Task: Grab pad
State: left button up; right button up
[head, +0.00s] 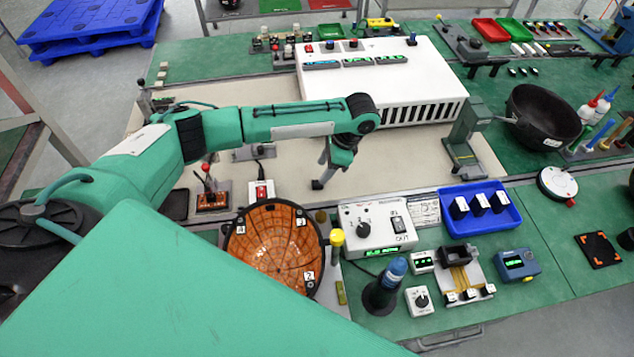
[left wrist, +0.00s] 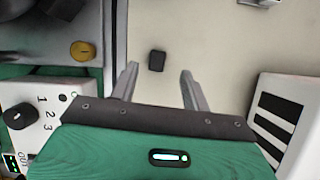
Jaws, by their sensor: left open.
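A small black block (left wrist: 157,60), which looks like the pad, lies on the beige mat in the left wrist view. It shows between the two grey fingertips of my left gripper (left wrist: 159,71), a little beyond them. In the head view the dark block (head: 317,185) is just below the fingers of my left gripper (head: 326,163), which point down at the mat. The left gripper is open and empty. I cannot tell the exact gap between fingers and block. My right gripper is not in view.
A white vented box (head: 385,80) stands behind the gripper. A white knob box (head: 376,224) and an orange round dish (head: 272,245) stand in front of it. A green stand (head: 462,150) is to the right. The beige mat (head: 390,165) around the block is mostly clear.

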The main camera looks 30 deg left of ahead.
aim_at(317, 183)
pick_arm(q)
jog(key=shift+s+f, duration=0.1)
jog(key=shift+f, duration=0.15)
jog(key=x, duration=0.1)
jog(key=p+x, duration=0.1)
jog(key=x, duration=0.1)
jog(key=shift+d+f, duration=0.15)
jog(key=shift+f, duration=0.25)
jog(key=shift+s+f+p, duration=0.15)
jog(key=shift+f+p, duration=0.15)
jog(key=shift+f, duration=0.2)
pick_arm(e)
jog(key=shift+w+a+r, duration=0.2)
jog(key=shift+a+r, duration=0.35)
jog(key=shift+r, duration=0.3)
pick_arm(q)
grip_shut()
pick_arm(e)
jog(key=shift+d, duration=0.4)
